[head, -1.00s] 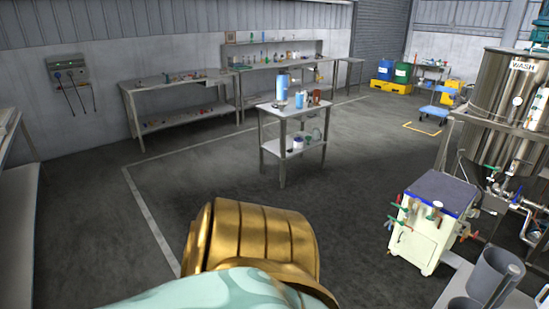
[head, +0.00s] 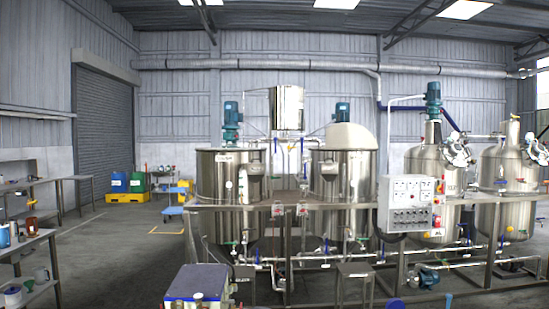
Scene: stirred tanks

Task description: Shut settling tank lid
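No label reading settling tank can be made out. A tall steel tank (head: 227,195) with a blue motor on top stands left of centre; its label is too small to read. A second steel tank (head: 343,190) stands to its right, with a pale rounded panel (head: 350,137) rising above its rim. The panel looks like a raised lid, but I cannot tell for sure. Two steel vessels with domed tops, one left (head: 431,180) and one right (head: 505,185), stand further right. Neither of my grippers is in view.
A rail frame with a white control box (head: 408,204) runs before the tanks. A pale cart with a blue-grey top (head: 198,284) stands in front at lower left. Low steel stools (head: 355,272) stand before the tanks. Open floor lies at left, beside a bench (head: 25,258).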

